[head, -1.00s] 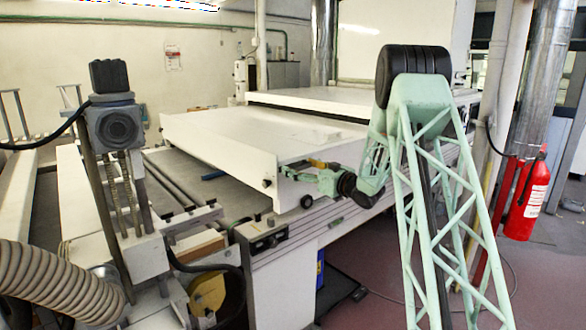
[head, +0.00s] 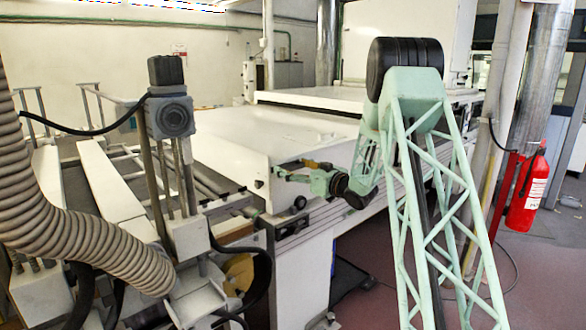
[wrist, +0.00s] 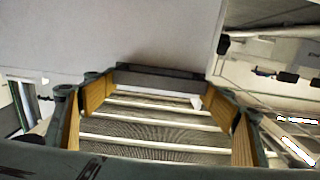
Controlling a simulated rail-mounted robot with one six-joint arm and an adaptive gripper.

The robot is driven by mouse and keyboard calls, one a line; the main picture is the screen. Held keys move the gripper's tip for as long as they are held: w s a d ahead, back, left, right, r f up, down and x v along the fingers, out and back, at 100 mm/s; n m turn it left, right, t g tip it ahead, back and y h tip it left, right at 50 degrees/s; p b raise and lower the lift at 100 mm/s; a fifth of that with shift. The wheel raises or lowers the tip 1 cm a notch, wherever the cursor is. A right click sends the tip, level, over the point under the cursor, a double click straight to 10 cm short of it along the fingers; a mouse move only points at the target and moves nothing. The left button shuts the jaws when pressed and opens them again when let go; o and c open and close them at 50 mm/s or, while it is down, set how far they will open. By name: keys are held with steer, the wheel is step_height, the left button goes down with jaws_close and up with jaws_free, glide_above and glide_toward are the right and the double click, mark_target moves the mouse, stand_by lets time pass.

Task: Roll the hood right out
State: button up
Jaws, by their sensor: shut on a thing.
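The hood (head: 265,135) is a long, low white cover lying over the tunnel bed in the head view, with a small dark wheel (head: 299,203) at its lower near corner. My gripper (head: 288,172) is at the hood's near end face, shut on its handle. In the wrist view, the dark handle bar (wrist: 160,78) lies between the yellow-padded fingers of my gripper (wrist: 160,88), against the pale hood face. The exact finger contact is hard to make out.
A post with a grey head (head: 170,115) and a ribbed hose (head: 85,235) stand at the left, close to the hood's near end. The bed's rollers (head: 205,185) show beside the hood. A red extinguisher (head: 527,190) is at the right. Floor (head: 380,270) is open below my arm.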

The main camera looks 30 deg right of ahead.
steer(key=shift+a+f, duration=0.1)
steer(key=shift+a, duration=0.1)
steer(key=o, duration=1.2)
steer(key=shift+a, duration=0.2)
steer(key=shift+c, duration=0.2)
steer(key=shift+s+d, duration=0.1)
steer(key=shift+d, duration=0.05)
steer(key=shift+s+d, duration=0.3)
steer(key=shift+s, duration=0.3)
steer(key=v, duration=1)
steer(key=shift+s, duration=0.3)
steer(key=shift+a, duration=0.1)
